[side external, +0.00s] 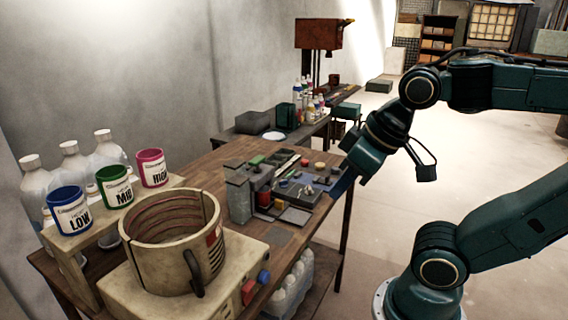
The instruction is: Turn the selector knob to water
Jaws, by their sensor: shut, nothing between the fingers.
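A large cream vat (170,240) with a dark handle stands on a cream base (233,258) at the front of the wooden table (205,172). The base's front has a blue knob (264,276) and a red control (248,291). I cannot tell which control is the selector knob, and no "water" label is readable. My gripper (345,183) is shut and empty at the table's right edge, beside a cluster of small grey blocks and coloured parts (290,185). It is well apart from the vat's controls. Its fingertips are dark and hard to make out.
Blue LOW (69,211), green MID (114,187) and magenta HIGH (152,168) cups stand on a cream shelf behind the vat. Clear bottles (70,165) stand at the left. A grey block tower (238,198) rises between vat and gripper. Floor at the right is open.

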